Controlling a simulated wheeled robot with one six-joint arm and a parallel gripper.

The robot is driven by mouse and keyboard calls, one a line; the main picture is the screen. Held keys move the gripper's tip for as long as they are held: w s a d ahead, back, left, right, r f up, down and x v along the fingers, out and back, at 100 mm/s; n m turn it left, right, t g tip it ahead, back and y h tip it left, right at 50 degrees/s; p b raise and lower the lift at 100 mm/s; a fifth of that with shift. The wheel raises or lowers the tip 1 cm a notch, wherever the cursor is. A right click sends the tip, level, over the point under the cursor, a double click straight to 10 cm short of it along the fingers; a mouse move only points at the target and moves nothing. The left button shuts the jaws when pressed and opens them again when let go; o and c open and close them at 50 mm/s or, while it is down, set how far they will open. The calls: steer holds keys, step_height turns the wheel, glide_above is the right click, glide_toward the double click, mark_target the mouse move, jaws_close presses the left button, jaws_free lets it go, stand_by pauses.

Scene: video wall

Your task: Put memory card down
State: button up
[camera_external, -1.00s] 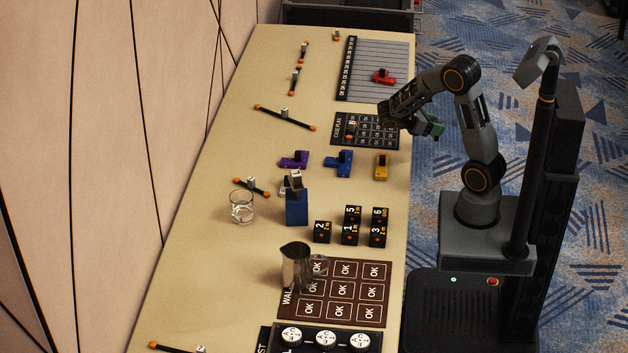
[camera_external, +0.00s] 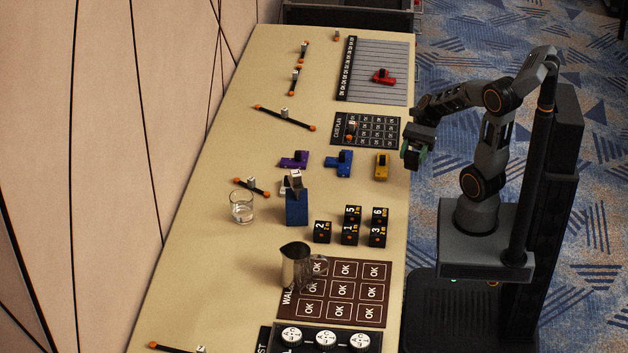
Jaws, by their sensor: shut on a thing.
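My gripper (camera_external: 413,154) is at the right edge of the table, a little right of the yellow block. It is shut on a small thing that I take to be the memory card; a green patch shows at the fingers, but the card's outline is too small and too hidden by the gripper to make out. The dark card plan board (camera_external: 340,129), with a grid of marked squares, lies on the table to the upper left of my gripper.
Yellow (camera_external: 382,167), blue (camera_external: 340,164) and purple (camera_external: 295,160) blocks stand in a row on the table (camera_external: 225,130). Several numbered black cubes (camera_external: 350,234), a glass of water (camera_external: 242,208) and a metal jug (camera_external: 296,267) are nearer. A red piece (camera_external: 384,76) sits on a lined board.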

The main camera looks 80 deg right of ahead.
mark_target(404, 153)
steer(key=shift+w+a+r+m+t, duration=0.15)
steer(key=shift+w+r+m+t, duration=0.1)
steer(key=shift+r, duration=0.25)
steer(key=shift+w+a+r+m+t, duration=0.15)
steer(key=shift+w+r, duration=0.05)
steer(key=shift+r, duration=0.25)
steer(key=shift+w+r+p, duration=0.1)
steer(key=shift+r+p, duration=0.15)
steer(key=shift+p, duration=0.35)
steer(key=p, duration=0.1)
steer(key=w+p, duration=0.1)
steer(key=p, duration=0.1)
steer(key=shift+d+r, duration=0.15)
steer(key=shift+r, duration=0.1)
steer(key=shift+w+f+p, duration=0.1)
steer(key=shift+w+p, duration=0.15)
steer(key=shift+p, duration=1)
steer(key=w+f, duration=0.3)
steer(key=w, duration=0.1)
steer(key=w+f+p, duration=0.1)
steer(key=w+f, duration=0.2)
steer(key=w+f+p, duration=0.1)
steer(key=w+f, duration=0.3)
steer(key=shift+w+d+f, duration=0.1)
steer(key=shift+w+d, duration=0.1)
steer(key=shift+w, duration=0.15)
steer(key=shift+w+f, duration=0.15)
steer(key=shift+f, duration=0.1)
steer(key=shift+w+f, duration=0.1)
steer(key=shift+f, duration=1.45)
